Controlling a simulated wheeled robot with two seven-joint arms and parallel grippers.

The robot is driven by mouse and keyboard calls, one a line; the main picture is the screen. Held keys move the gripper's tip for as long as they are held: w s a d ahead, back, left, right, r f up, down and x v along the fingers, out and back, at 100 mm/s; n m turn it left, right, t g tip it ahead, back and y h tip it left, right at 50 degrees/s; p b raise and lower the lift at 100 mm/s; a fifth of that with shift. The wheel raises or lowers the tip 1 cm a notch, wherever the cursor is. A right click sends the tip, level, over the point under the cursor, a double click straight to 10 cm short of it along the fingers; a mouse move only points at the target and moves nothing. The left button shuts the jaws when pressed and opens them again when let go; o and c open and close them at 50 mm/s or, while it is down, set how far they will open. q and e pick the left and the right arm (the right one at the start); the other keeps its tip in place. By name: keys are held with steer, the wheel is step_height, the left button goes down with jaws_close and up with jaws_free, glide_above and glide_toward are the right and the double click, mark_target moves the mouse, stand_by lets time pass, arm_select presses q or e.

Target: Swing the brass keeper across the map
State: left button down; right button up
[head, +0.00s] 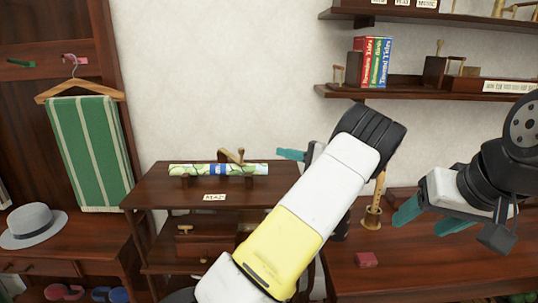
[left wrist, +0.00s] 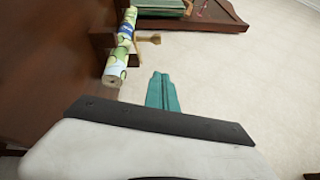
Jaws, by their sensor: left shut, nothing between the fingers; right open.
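The rolled map (head: 205,169), pale with green and blue patches, lies on dark supports on a wooden stand. The brass keeper (head: 232,157) sits at its back edge near the middle. In the left wrist view the keeper (left wrist: 149,39) sticks out sideways from the map roll (left wrist: 118,62) toward the wall, not across it. My left gripper (head: 291,154) is shut and empty, right of the map's right end. Its teal fingers (left wrist: 162,92) are pressed together, apart from map and keeper. My right gripper (head: 430,218) is open and empty over the right-hand table.
A stand (head: 160,190) with a small label (head: 214,197) bears the map. A hat (head: 33,226) and hanging green towel (head: 90,150) are at left. Wall shelves (head: 410,90) with books (head: 370,61) are upper right. A brass holder (head: 371,217) and red block (head: 366,260) stand on the right table.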

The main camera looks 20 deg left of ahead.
arm_select(q)
steer(key=s+a+n+g, duration=0.1)
steer(key=a+n, duration=0.2)
steer(key=a, duration=0.7)
steer(key=shift+s+f, duration=0.15)
steer(key=shift+f, duration=0.3)
steer(key=shift+a, duration=0.1)
